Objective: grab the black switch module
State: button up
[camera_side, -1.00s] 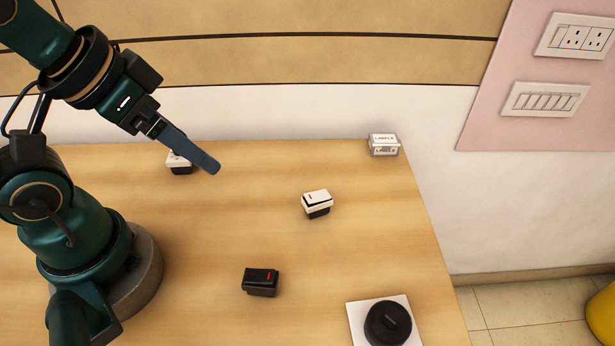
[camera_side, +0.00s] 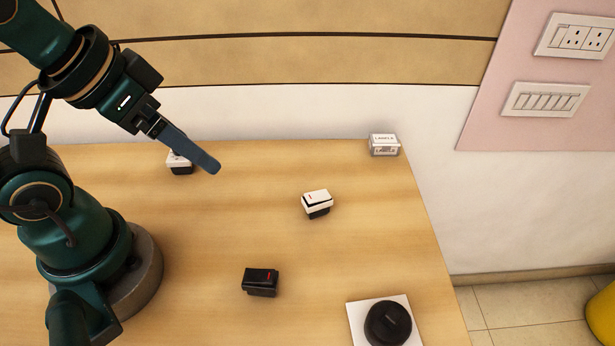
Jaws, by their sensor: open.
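The black switch module (camera_side: 260,283) lies on the wooden table near the front middle. It is a small dark block with a red mark on top. My gripper (camera_side: 212,168) is raised over the back left of the table, well apart from the black module and up and left of it in the picture. It is open, and nothing shows between its fingers. One finger is seen from the side and hides most of the other.
A white switch module (camera_side: 317,203) sits mid-table. Another white module (camera_side: 178,163) is partly hidden behind my gripper. A small clear labelled box (camera_side: 384,145) stands at the back right corner. A round black object (camera_side: 388,324) rests on a white square (camera_side: 357,312) at front right.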

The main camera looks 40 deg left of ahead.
jog(key=shift+o, duration=0.2)
jog(key=shift+o, duration=0.7)
jog(key=n+g+h, duration=0.4)
jog(key=g, duration=0.4)
send_near(258, 269)
jog(key=s+a+f, duration=0.2)
jog(key=a, duration=0.1)
jog(key=d+f+n+g+h, duration=0.1)
jog(key=f+n+h, duration=0.1)
jog(key=d+f+n+g+h, duration=0.1)
jog(key=d+f+n+h, duration=0.1)
jog(key=d+f+n+g+h, duration=0.2)
jog(key=shift+w+n+h, duration=0.2)
jog(key=shift+n+h, duration=0.1)
jog(key=shift+n, duration=0.1)
jog(key=shift+d+f+n+h, duration=0.3)
jog(key=shift+f+n+h, duration=0.3)
jog(key=shift+n, duration=0.1)
jog(key=shift+x, duration=2.55)
